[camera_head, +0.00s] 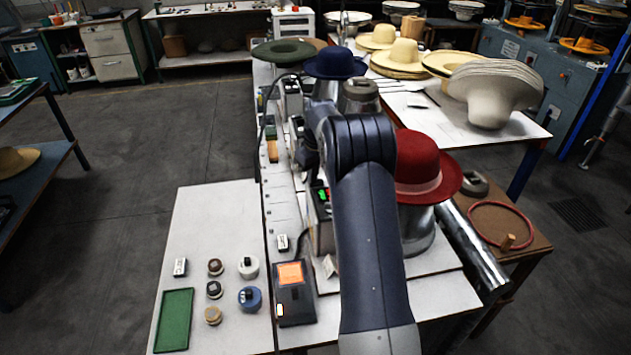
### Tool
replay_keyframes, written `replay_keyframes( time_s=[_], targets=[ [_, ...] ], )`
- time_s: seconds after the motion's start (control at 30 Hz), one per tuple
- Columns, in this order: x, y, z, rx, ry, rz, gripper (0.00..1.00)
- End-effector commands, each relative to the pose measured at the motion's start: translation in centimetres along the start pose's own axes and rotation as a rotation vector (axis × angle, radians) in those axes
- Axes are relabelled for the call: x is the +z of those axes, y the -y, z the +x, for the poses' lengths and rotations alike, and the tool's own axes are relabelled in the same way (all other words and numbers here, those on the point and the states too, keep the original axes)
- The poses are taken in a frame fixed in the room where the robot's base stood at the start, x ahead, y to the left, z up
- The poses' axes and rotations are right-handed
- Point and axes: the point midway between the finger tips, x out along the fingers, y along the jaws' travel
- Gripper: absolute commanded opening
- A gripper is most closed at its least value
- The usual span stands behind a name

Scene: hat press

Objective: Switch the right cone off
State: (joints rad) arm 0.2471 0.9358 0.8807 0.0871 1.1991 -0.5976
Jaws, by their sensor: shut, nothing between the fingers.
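The rightmost cone in the picture is a metal cone (416,232) wearing a red hat (418,165) with a pink band. A grey control box (321,222) stands just left of it, with a small lit green and red area (323,195) on its upper face. The marking there is too small to read. My gripper (301,158) is a dark shape left of my arm's elbow, beyond this box in the picture. It looks shut and empty. My arm hides much of it and part of the gap between box and cone.
A bare metal cone (360,96) and a blue hat (335,63) stand farther back, with more boxes (291,97) along the left. A handheld device with an orange screen (291,273) lies in front. Small round pots and a green tray (174,320) lie front left.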

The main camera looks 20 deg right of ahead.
Motion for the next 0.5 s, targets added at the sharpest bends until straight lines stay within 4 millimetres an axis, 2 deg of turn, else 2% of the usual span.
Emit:
replay_keyframes(
  time_s=[0.5],
  targets=[
    [-0.6, 0.0, -4.3, 0.000, 0.001, 0.001, 0.00]
  ],
)
